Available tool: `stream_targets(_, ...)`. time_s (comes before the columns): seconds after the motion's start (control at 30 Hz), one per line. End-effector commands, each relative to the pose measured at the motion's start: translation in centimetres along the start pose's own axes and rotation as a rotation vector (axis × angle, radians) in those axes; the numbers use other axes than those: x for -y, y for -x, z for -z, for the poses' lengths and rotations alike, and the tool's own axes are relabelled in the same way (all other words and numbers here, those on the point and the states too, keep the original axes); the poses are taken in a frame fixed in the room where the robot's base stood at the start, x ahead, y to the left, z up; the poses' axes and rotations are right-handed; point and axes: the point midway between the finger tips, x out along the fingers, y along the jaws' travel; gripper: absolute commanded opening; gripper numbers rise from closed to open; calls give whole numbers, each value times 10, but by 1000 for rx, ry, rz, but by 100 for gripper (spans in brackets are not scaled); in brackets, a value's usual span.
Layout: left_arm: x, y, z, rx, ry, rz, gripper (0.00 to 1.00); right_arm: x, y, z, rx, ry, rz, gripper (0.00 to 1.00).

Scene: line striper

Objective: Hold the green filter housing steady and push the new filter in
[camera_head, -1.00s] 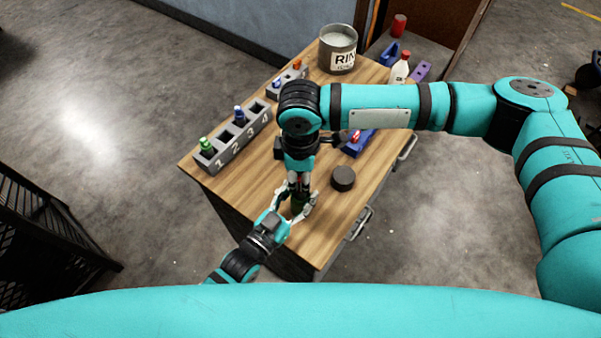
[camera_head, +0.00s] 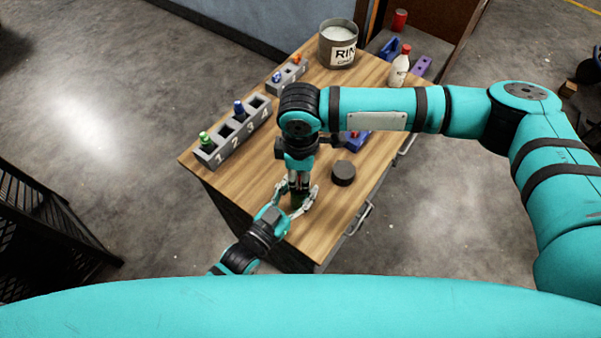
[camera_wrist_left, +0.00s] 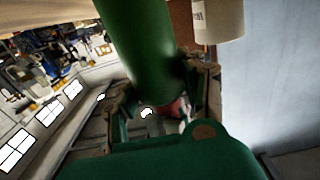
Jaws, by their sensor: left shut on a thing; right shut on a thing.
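The green filter housing (camera_head: 299,201) stands near the front of the wooden cabinet top, small and mostly covered by my grippers in the head view. My left gripper (camera_head: 297,206) is shut on it from the front left, one finger on each side. In the left wrist view the housing (camera_wrist_left: 150,50) is a large green cylinder between the fingers. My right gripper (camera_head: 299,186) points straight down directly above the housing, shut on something. The new filter cannot be made out there; the gripper and housing hide how far it is in.
A dark round cap (camera_head: 343,173) lies right of the grippers. A numbered grey rack (camera_head: 236,140) with green- and blue-topped bottles stands on the left. A labelled bin (camera_head: 338,46), a smaller rack (camera_head: 288,78), a white bottle (camera_head: 399,67) and a blue holder (camera_head: 357,147) stand farther back.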

Motion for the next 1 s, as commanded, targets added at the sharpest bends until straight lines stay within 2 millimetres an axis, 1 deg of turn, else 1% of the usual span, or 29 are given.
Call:
stream_targets(0.33, 0, 0, -1, 2, 0, 0, 0, 0, -1, 0, 0, 0, 1, 0)
stream_targets(1.0, 0, 0, -1, 2, 1, 0, 0, 0, -18, 0, 0, 0, 0, 0)
